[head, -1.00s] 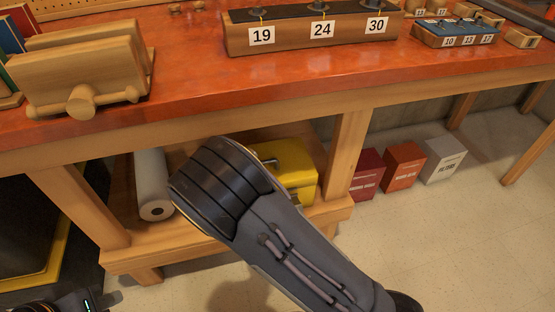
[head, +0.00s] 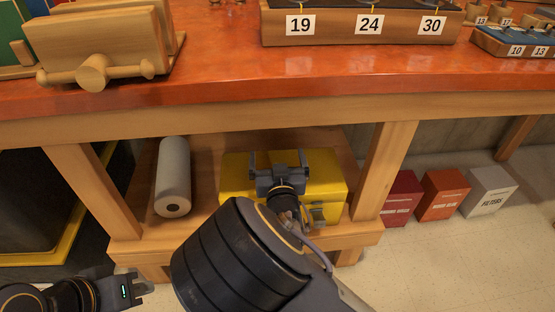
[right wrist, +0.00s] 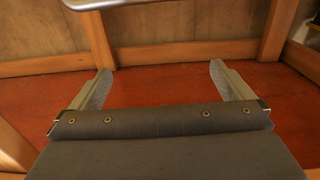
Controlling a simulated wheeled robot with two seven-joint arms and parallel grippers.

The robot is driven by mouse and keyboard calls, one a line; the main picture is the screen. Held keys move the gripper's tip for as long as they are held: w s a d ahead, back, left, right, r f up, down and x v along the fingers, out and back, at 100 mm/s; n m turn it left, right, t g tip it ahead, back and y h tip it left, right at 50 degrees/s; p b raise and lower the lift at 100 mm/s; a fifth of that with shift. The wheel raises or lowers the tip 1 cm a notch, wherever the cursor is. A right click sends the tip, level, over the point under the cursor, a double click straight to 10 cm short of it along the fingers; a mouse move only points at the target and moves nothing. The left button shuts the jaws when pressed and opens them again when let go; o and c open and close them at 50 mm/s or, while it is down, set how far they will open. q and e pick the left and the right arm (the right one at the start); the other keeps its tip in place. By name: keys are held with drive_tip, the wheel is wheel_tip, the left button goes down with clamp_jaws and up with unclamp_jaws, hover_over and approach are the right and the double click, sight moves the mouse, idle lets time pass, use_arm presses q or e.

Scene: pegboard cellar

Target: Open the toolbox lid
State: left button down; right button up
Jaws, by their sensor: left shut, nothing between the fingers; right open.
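The yellow toolbox (head: 326,178) sits on the low shelf under the workbench in the head view. Its lid looks shut, and a grey latch (head: 318,214) shows on its front. My right gripper (head: 278,160) is open, its two fingers spread in front of the toolbox's upper middle. Contact with the toolbox cannot be told. My right arm hides part of the toolbox front. In the right wrist view the open fingers (right wrist: 161,76) have nothing between them. A pale bar (right wrist: 110,3) at the top edge cannot be identified. My left gripper (head: 137,283) is shut and empty at the lower left.
A white roll (head: 173,175) lies left of the toolbox on the shelf (head: 140,225). The bench top (head: 220,70) overhangs it, and a wooden leg (head: 385,170) stands to the right. Red, orange and white boxes (head: 490,190) stand on the floor at right.

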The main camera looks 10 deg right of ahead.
drive_tip(key=shift+w, duration=0.15)
clamp_jaws()
idle(0.7)
idle(0.5)
drive_tip(key=c, duration=2.2)
unclamp_jaws()
unclamp_jaws()
drive_tip(key=s+p, duration=0.1)
drive_tip(key=s, duration=0.7)
